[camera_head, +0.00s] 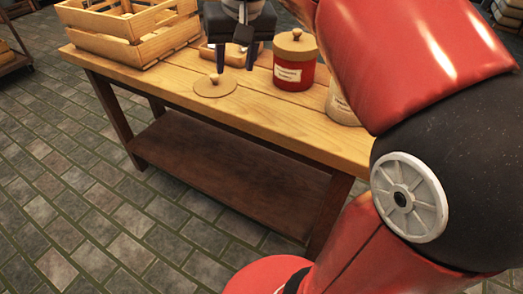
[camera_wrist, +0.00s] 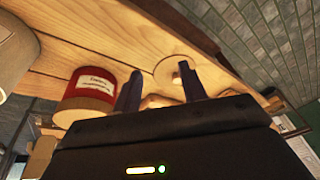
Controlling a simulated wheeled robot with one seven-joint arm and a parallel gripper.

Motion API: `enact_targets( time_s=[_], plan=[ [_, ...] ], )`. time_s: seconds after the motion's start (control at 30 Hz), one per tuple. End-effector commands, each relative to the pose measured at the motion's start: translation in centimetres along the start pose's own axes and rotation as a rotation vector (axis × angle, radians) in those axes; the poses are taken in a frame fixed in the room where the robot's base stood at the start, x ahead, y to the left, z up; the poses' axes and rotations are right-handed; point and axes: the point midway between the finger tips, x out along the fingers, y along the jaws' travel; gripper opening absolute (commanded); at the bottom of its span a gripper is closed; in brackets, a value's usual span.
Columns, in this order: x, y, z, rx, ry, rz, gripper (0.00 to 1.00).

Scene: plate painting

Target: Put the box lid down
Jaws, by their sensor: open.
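A round wooden lid with a small knob (camera_head: 214,87) lies flat on the wooden table (camera_head: 180,85), near its front edge. It also shows in the wrist view (camera_wrist: 168,68), partly behind one finger. My gripper (camera_head: 235,60) is open and empty. It is above the table, a little behind and to the right of the lid in the head view. A small wooden box (camera_head: 234,56) is partly hidden behind my fingers; I cannot tell whether it is open.
A red labelled jar with a wooden lid (camera_head: 294,68) stands right of my gripper. A pale labelled jar (camera_head: 339,106) stands further right, partly hidden by my arm. A slatted wooden crate (camera_head: 128,40) occupies the table's left end.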

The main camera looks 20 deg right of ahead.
Motion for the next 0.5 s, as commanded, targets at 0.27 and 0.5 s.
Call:
enact_targets(
  time_s=[0.27,0.5],
  plan=[
    [5.4,0.7,13.4,-0.083,0.146,0.009,0.42],
    [9.5,1.3,19.0,-0.125,0.211,0.043,0.42]
  ],
)
